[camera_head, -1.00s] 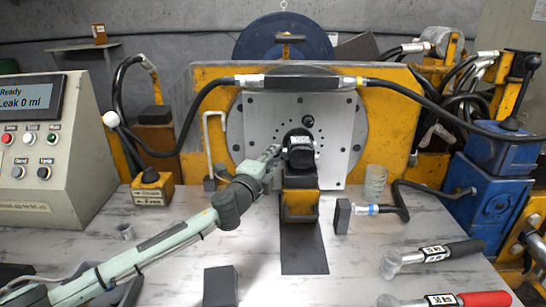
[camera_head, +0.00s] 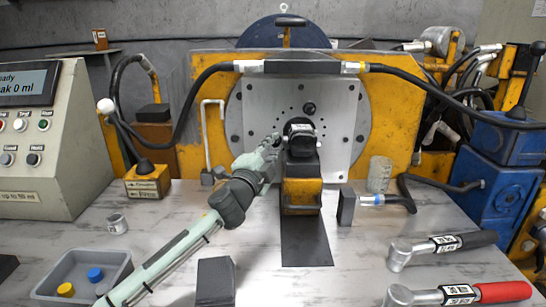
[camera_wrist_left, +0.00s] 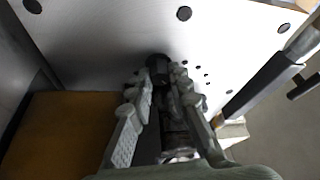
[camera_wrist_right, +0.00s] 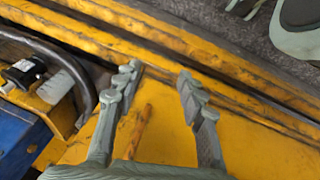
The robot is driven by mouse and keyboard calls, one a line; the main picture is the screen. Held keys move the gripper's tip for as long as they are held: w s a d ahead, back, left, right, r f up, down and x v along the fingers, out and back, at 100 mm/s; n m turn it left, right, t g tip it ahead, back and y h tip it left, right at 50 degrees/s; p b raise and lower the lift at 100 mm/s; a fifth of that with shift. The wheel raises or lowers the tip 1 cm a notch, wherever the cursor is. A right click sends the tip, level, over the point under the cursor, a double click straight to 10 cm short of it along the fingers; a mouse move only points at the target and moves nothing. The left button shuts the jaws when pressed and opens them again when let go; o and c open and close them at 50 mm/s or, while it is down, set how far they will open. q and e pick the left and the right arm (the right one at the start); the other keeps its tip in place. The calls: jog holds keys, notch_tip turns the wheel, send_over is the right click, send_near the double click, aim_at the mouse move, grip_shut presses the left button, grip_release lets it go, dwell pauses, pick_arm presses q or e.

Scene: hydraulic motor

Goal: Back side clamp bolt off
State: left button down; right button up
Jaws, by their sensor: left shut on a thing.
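The black motor (camera_head: 300,142) sits against the pale round-holed mounting plate (camera_head: 328,102), above a yellow-and-black support (camera_head: 301,192). My left gripper (camera_head: 270,146) reaches to the motor's left side, near the plate. In the left wrist view, its fingers close around a dark bolt (camera_wrist_left: 158,68) whose end shows between the fingertips, close to the plate. I cannot tell whether the bolt is still seated. My right gripper (camera_wrist_right: 158,80) shows only in its own wrist view. It is open and empty above a yellow surface.
A grey tray (camera_head: 122,268) with blue and yellow caps lies at front left. Two torque wrenches, one black-handled (camera_head: 440,248) and one red-handled (camera_head: 460,293), lie at front right. A dark block (camera_head: 215,282) stands at the front. A hose (camera_head: 210,84) arches over the plate.

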pick_arm(q)
jog(key=shift+d+n, duration=0.1)
jog(key=shift+n, duration=0.2)
pick_arm(e)
jog(key=v, duration=0.2)
jog(key=shift+s+d+r, duration=0.1)
jog(key=shift+d+r, duration=0.1)
jog(key=shift+r, duration=0.1)
pick_arm(q)
jog(key=c, duration=1.4)
grip_release()
jog(key=shift+s, duration=0.1)
jog(key=shift+s+a+f, duration=0.1)
jog(key=shift+s+a, duration=0.15)
jog(key=shift+s, duration=0.05)
jog(key=v, duration=1.1)
jog(key=shift+s, duration=0.1)
